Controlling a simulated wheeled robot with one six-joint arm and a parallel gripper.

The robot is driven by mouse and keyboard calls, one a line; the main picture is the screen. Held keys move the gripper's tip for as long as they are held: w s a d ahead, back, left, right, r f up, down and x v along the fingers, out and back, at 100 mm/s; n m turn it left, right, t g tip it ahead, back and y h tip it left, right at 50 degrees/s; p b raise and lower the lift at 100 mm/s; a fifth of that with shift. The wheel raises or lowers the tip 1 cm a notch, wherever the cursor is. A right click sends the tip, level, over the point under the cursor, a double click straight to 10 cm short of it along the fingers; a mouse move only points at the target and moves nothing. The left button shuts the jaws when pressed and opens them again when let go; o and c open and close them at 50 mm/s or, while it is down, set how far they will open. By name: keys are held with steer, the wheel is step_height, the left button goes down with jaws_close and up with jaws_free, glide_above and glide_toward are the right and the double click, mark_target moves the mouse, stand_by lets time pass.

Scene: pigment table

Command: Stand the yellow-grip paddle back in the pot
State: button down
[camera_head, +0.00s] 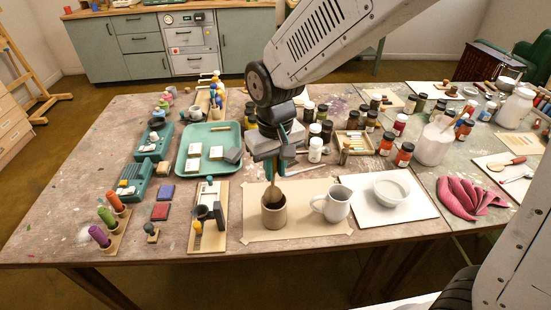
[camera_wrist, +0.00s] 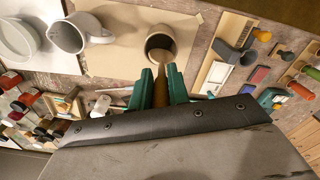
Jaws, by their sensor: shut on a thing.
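My gripper (camera_head: 272,172) points down above the brown pot (camera_head: 274,212), which stands upright on the tan sheet. It is shut on the yellow-grip paddle, whose brownish-yellow grip (camera_wrist: 160,92) shows between the green fingers in the wrist view. The paddle's lower part (camera_head: 272,190) hangs down at the pot's mouth, roughly upright. In the wrist view the pot's rim (camera_wrist: 147,42) surrounds the paddle's far end. I cannot tell how deep that end reaches or whether it touches the pot. The grip's upper part is hidden by the fingers and palm.
A light grey mug (camera_head: 334,204) stands close right of the pot. A white bowl (camera_head: 391,187) sits on a white board further right. A stand with dark and yellow-handled tools (camera_head: 208,218) lies left.

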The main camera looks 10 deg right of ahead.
steer(key=shift+f, duration=1.75)
steer(key=c, duration=1.3)
jaws_free()
steer(key=shift+o, duration=0.2)
step_height(320, 180, up, 8)
steer(key=shift+f, duration=0.1)
